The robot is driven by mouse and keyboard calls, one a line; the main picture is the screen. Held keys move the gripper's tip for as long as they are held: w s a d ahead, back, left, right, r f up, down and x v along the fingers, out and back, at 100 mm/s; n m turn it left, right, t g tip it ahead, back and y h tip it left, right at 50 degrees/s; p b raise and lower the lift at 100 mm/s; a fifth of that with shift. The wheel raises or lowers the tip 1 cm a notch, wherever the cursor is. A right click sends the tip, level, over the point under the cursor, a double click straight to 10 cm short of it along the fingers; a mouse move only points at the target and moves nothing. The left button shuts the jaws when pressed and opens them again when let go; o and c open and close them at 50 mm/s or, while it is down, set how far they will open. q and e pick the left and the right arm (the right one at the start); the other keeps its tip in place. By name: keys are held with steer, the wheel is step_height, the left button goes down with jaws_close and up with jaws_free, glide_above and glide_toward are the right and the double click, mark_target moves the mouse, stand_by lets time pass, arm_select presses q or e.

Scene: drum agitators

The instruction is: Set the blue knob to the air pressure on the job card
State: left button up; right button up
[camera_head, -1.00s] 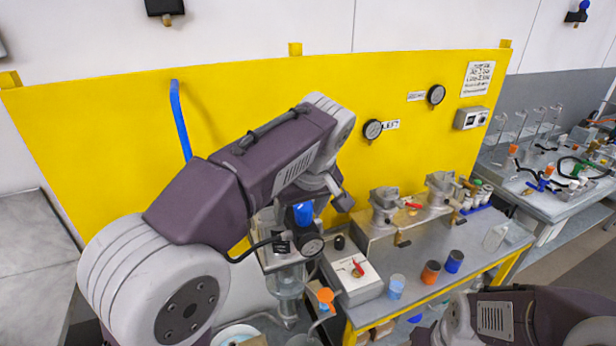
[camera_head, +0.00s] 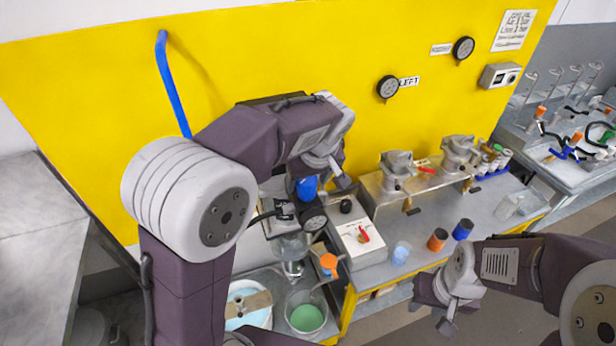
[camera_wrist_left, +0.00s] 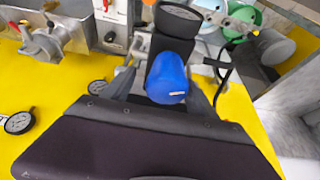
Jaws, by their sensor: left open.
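The blue knob (camera_head: 307,188) sits on top of a dark regulator body with a small round gauge (camera_head: 313,222). In the left wrist view the blue knob (camera_wrist_left: 168,80) is large, with a white mark on its end, and the gauge (camera_wrist_left: 180,12) is just beyond it. My left gripper (camera_wrist_left: 160,92) is open, one finger on each side of the knob; I cannot tell whether they touch it. The white card (camera_head: 514,30) on the yellow panel has print too small to read. My right gripper (camera_head: 436,312) is open and empty, low at the right front.
A white box with a red lever (camera_head: 361,240) stands right of the regulator. Blue (camera_head: 462,229) and orange (camera_head: 437,239) cups stand on the bench. Buckets (camera_head: 305,314) stand below. Two wall gauges (camera_head: 387,88) hang on the yellow panel (camera_head: 290,50).

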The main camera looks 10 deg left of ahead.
arm_select(q)
steer(key=shift+s+r, duration=0.3)
steer(key=shift+s, duration=0.5)
steer(key=shift+s+r, duration=0.1)
steer(key=shift+s, duration=0.2)
steer(key=c, duration=0.4)
steer(key=shift+d, duration=0.1)
steer(key=c, duration=0.5)
steer(key=shift+w+d, duration=0.15)
steer(key=shift+w, duration=0.1)
steer(key=c, duration=0.4)
steer(key=shift+c, duration=0.2)
arm_select(e)
steer(key=shift+s+d+r, duration=0.15)
steer(key=shift+s, duration=0.65)
